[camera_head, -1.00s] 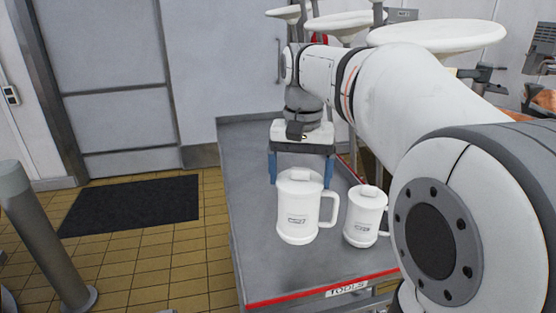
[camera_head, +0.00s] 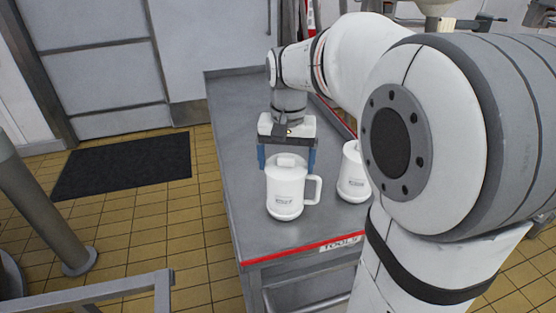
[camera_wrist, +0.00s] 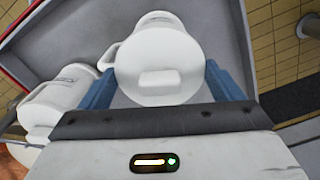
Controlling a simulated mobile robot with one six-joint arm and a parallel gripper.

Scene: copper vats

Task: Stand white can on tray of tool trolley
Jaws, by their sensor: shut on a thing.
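A white can (camera_head: 285,190) with a lid and a side handle is upright over the grey tray (camera_head: 228,125) of the tool trolley, near its red front edge. My gripper (camera_head: 287,157) comes from above and behind, with its blue fingers on either side of the can's upper part, shut on it. In the wrist view the can's lid (camera_wrist: 160,65) fills the space between the blue fingers (camera_wrist: 162,88). Whether the can's base touches the tray cannot be told clearly.
A second white can (camera_head: 352,175) stands on the tray to the right, partly hidden by my arm; it also shows in the wrist view (camera_wrist: 55,105). The tray's left and back parts are clear. A grey post (camera_head: 45,205), a rail (camera_head: 90,290) and a black mat (camera_head: 120,165) are to the left.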

